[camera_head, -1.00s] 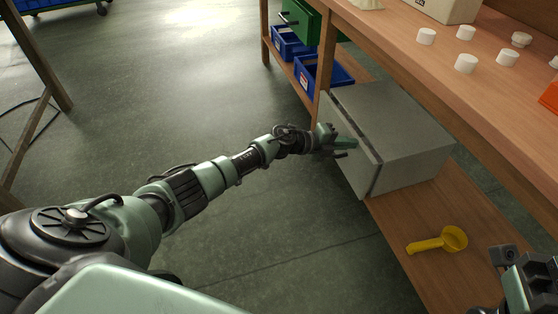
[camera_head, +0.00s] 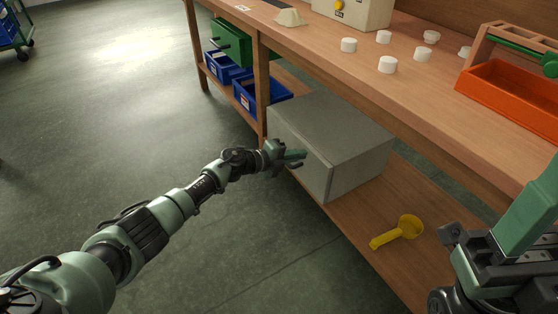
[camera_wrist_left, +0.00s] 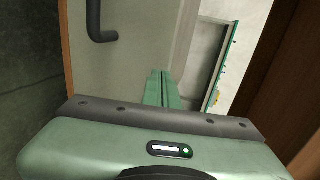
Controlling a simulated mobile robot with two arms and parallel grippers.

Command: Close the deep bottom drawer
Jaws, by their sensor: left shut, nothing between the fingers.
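The grey drawer cabinet (camera_head: 345,128) stands on the low wooden shelf under the bench. Its drawer front (camera_head: 300,150) faces left and sits close against the body, with only a thin seam visible. My left gripper (camera_head: 298,158) is shut and empty, with its fingertips at the drawer front; whether they touch cannot be told. In the left wrist view its green fingers (camera_wrist_left: 162,90) point at the pale front panel (camera_wrist_left: 140,50), with a dark bar handle (camera_wrist_left: 100,22) to the left. My right gripper (camera_head: 462,240) is at the lower right, its fingers unclear.
A yellow scoop (camera_head: 398,232) lies on the low shelf, right of the cabinet. Blue bins (camera_head: 262,98) and a green drawer (camera_head: 232,42) are further left. White round pieces (camera_head: 388,64) and an orange tray (camera_head: 510,95) are on the bench top.

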